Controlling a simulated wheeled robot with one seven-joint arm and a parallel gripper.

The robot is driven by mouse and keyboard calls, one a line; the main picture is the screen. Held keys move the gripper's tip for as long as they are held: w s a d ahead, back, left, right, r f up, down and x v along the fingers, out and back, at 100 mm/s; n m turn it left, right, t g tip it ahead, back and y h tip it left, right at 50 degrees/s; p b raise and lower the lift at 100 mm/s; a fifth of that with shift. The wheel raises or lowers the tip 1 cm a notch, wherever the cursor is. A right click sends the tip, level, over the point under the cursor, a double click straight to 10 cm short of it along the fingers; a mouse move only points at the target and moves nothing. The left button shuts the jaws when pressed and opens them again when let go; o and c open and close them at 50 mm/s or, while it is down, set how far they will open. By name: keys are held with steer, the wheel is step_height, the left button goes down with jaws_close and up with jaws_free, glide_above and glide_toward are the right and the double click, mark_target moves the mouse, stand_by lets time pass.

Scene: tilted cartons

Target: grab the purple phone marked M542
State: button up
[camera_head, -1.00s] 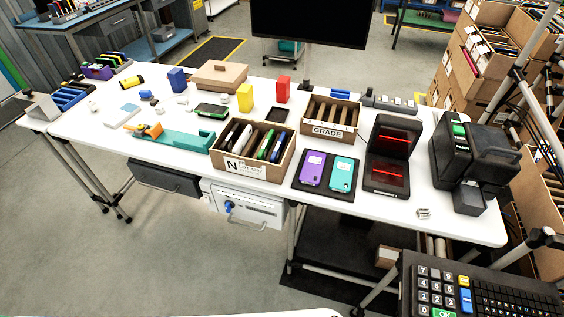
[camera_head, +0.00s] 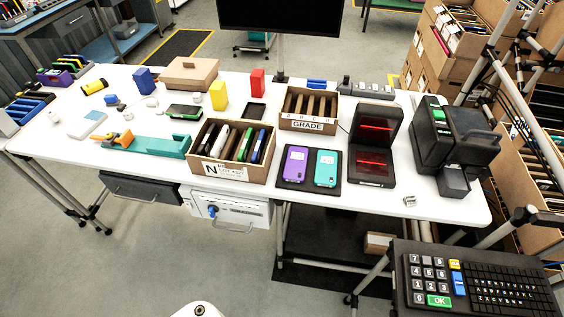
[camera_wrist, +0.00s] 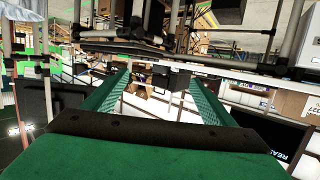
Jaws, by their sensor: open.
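A purple phone (camera_head: 295,166) lies flat on a dark mat (camera_head: 309,187) near the front edge of the white table. A teal phone (camera_head: 326,168) lies beside it on the right. The marking on the purple phone is too small to read. My gripper (camera_wrist: 160,82) shows in the wrist view with its two green fingers spread apart and nothing between them. It points across the room, away from the phones. In the head view my gripper is not seen.
A carton marked N (camera_head: 228,172) with several phones stands just left of the mat. A carton marked GRADE (camera_head: 307,124) is behind it. A black stand with red lights (camera_head: 374,177) and a black printer (camera_head: 452,150) stand to the right. A keypad (camera_head: 478,281) is at lower right.

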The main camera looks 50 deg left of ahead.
steer(key=w+a+f+n+y, duration=0.2)
steer(key=w+a+y, duration=0.1)
steer(key=w+a, duration=0.35)
steer(key=n+g+y, duration=0.3)
steer(key=n+y, duration=0.3)
steer(key=y, duration=0.1)
glide_toward(296, 162)
steer(key=v, duration=0.3)
steer(key=shift+s+r, duration=0.1)
steer(key=shift+s, duration=0.15)
steer(key=x, duration=0.4)
steer(key=shift+w+a, duration=0.1)
steer(key=shift+w, duration=0.05)
steer(key=shift+x, duration=3.05)
steer(key=shift+w, duration=0.1)
steer(key=c, duration=1.3)
steer(key=shift+o, duration=0.2)
